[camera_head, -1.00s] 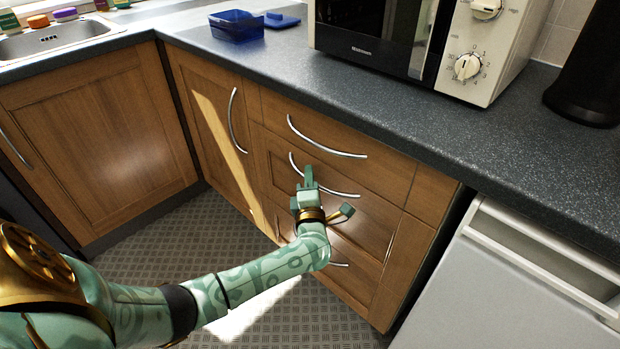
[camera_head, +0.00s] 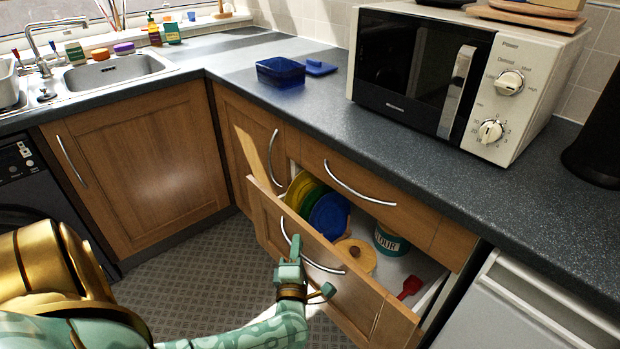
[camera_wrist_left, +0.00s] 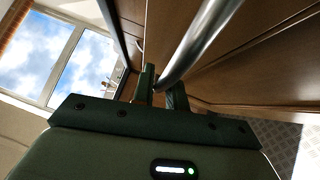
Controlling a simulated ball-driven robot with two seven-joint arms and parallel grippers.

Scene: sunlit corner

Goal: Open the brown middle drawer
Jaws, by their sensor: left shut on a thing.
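The brown middle drawer (camera_head: 358,299) stands pulled out from the cabinet, with its inside showing. Its curved silver handle (camera_head: 325,268) runs across the drawer front. In the left wrist view the handle (camera_wrist_left: 199,44) runs down to the fingers (camera_wrist_left: 161,88), which hide the exact contact. My right gripper is in neither view.
The open drawer holds coloured plates (camera_head: 328,214), a round wooden-topped item (camera_head: 357,256), a green flour tin (camera_head: 391,241) and a red item (camera_head: 410,287). The top drawer (camera_head: 415,219) above is shut. A white appliance (camera_head: 500,315) stands at right.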

